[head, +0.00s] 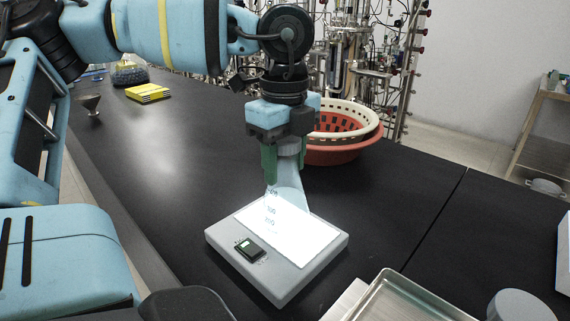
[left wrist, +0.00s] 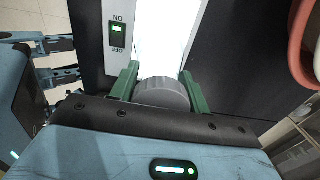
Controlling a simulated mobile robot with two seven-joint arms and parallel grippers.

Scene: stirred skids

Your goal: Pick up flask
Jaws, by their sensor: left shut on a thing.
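The flask (head: 291,188) is a clear conical vessel with a grey cap, standing upright at the bright plate of a grey stirrer (head: 278,285). Its cap (left wrist: 163,94) fills the space between the green fingers in the left wrist view. My left gripper (head: 283,160) points down from above and is shut on the flask at its cap and neck. The flask's base is washed out against the lit plate, so I cannot tell whether it touches it. The stirrer's switch (left wrist: 117,33) also shows in the left wrist view. My right gripper is not in view.
Red and cream baskets (head: 345,146) stand behind the stirrer. A metal tray (head: 405,300) and a round grey lid (head: 520,306) lie at front right. A yellow pad (head: 147,92) and a funnel (head: 90,104) are at far left. The black bench is clear left of the stirrer.

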